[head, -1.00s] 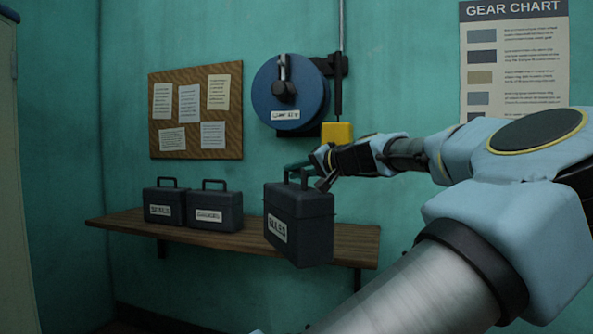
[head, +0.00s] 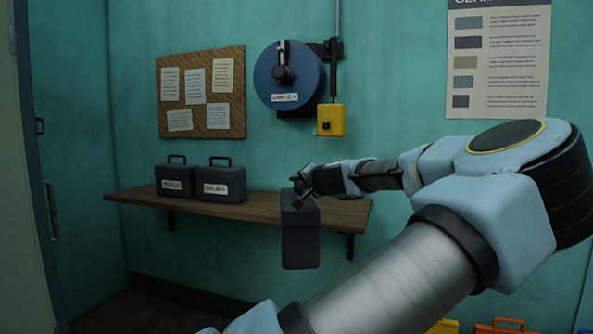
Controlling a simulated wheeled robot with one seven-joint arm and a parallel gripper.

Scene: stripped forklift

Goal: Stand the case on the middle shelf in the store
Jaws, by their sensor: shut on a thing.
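My gripper (head: 301,184) is shut at the top of a dark grey case (head: 300,238), where its handle is. The case hangs upright in front of the wooden wall shelf (head: 262,207), with a narrow side toward the camera; its label is out of sight. Two similar dark cases with white labels, a left one (head: 173,181) and a right one (head: 221,184), stand side by side on that shelf. The label writing is too small to read surely. No shelf marked as a middle one shows in this view.
A blue reel (head: 290,78) and a yellow box (head: 331,120) are on the wall above the shelf. A pinboard (head: 201,93) and a chart (head: 498,65) hang there too. A door with a handle (head: 51,210) is at the left. Orange (head: 505,327) and yellow things show at the bottom edge.

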